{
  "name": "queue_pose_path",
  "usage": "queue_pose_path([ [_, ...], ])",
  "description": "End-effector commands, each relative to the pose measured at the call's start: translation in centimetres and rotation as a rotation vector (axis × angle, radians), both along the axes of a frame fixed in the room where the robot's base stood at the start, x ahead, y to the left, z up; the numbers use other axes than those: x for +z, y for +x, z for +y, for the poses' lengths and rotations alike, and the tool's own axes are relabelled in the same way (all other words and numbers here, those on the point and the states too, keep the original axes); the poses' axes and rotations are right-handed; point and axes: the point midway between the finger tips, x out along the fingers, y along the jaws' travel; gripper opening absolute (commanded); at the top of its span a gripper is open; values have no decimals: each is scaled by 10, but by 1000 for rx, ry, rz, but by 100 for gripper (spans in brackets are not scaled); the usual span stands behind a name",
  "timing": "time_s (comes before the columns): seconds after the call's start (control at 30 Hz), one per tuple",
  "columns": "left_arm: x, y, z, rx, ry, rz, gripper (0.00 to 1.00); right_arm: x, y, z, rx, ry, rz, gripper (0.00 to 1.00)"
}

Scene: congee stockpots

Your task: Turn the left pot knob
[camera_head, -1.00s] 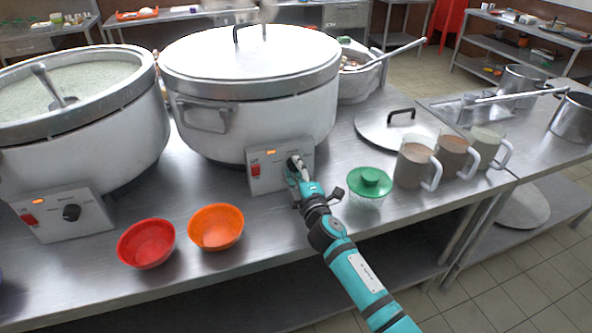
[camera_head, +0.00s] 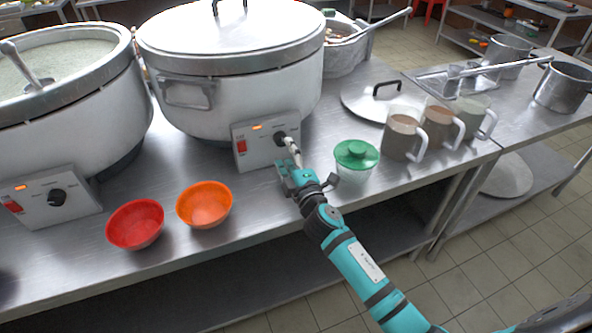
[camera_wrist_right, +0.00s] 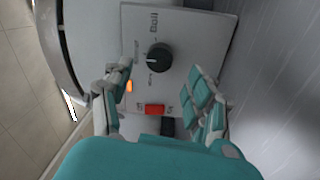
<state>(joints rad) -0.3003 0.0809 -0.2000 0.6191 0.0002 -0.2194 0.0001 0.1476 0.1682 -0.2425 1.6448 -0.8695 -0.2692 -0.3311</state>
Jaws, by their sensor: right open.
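The left pot (camera_head: 75,110) is open and full of pale congee, with a ladle in it. Its control box carries a black knob (camera_head: 57,197) and a red switch. The lidded right pot (camera_head: 235,85) has a similar box with a black knob (camera_head: 280,138). My right gripper (camera_head: 290,160) is open and empty, just in front of the right pot's knob. In the wrist view a black knob (camera_wrist_right: 159,57) is beyond and between the parted fingers (camera_wrist_right: 160,80), apparently untouched. A lit orange lamp and a red switch (camera_wrist_right: 154,109) show there. My left gripper is out of view.
A red bowl (camera_head: 135,224) and an orange bowl (camera_head: 204,205) stand at the counter's front edge. A green-lidded container (camera_head: 357,160) stands right of my gripper. Several mugs (camera_head: 403,138) and a lid (camera_head: 380,101) are farther right.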

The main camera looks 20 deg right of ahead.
Motion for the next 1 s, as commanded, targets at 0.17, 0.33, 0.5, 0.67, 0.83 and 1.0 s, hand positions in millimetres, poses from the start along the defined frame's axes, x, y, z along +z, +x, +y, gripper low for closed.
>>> queue_pose_path([
  [0.17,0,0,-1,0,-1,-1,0,-3,-41,-1,0,1,3,58],
  [0.33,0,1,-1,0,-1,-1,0,-4,-66,-1,-1,1,2,58],
  [0.5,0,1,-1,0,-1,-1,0,-3,-76,-1,0,1,0,58],
  [0.67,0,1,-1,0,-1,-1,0,-3,-77,-1,0,0,0,58],
  [0.83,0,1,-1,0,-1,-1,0,-3,-77,-1,0,1,0,58],
  [1.0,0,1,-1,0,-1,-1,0,-3,-77,-1,0,1,1,58],
])
